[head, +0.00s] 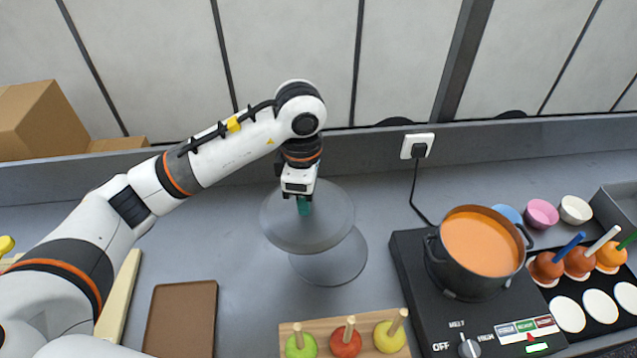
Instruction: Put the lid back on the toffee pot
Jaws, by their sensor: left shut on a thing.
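The toffee pot (442,268) is dark with side handles and stands uncovered on the black hot plate (415,300) at the right. Orange toffee shows inside it. The lid (334,214) is a round grey disc with a teal knob (304,206). My left gripper (303,196) is shut on the knob from above, left of the pot. The lid appears raised and roughly level. My fingertips are partly hidden around the knob. My right gripper is not in view.
A round grey patch (340,268) lies below the lid; I cannot tell whether it is a mat or shadow. A wooden rack (320,328) holds apples on sticks at the front. A brown board (181,315) lies left. Coated apples (578,262) and bowls (541,213) stand right.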

